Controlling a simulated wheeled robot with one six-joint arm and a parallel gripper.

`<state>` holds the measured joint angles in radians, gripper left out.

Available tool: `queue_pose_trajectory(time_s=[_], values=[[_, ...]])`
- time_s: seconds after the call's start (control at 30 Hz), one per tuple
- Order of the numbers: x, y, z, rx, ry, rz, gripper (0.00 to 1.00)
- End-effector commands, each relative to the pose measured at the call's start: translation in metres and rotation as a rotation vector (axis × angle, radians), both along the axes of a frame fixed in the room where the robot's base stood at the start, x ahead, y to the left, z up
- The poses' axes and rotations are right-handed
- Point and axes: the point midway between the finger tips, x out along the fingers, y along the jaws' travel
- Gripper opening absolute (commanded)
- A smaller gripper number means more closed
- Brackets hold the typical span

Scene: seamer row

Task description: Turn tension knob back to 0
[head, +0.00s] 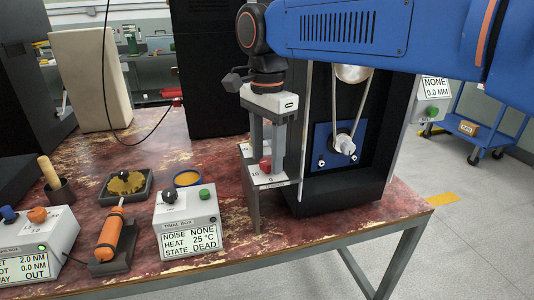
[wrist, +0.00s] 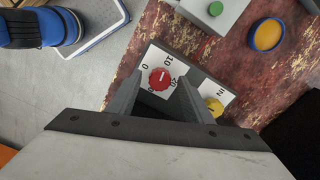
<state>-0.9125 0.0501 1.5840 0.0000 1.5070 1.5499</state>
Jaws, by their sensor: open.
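The red tension knob (head: 265,165) sits on a white dial plate on top of a grey stand at the belt machine. In the wrist view the red knob (wrist: 160,78) has a short white pointer line, with 0 and 10 among the printed numbers around it. I cannot read its exact setting. My gripper (head: 267,150) points down above the knob, fingers apart. In the wrist view the gripper (wrist: 159,86) has one finger on either side of the knob; contact is not clear. A yellow knob (wrist: 215,107) marked IN is beside the right finger.
The trial box (head: 186,222) reads NOISE NONE, HEAT 25 °C, STATE DEAD. The black belt machine (head: 345,185) is close on the right. A cable hangs at the left.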

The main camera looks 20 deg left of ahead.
Motion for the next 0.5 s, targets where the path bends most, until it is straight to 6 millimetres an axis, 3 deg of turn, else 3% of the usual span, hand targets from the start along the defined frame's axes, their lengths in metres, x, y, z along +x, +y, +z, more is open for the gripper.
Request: queue_pose_trajectory(time_s=[0.23, 0.4, 0.5], values=[[0.0, 0.0, -0.0008, 0.0, 0.0, 0.0, 0.46], [0.0, 0.0, -0.0006, 0.0, 0.0, 0.0, 0.08], [0.0, 0.0, -0.0006, 0.0, 0.0, 0.0, 0.06]])
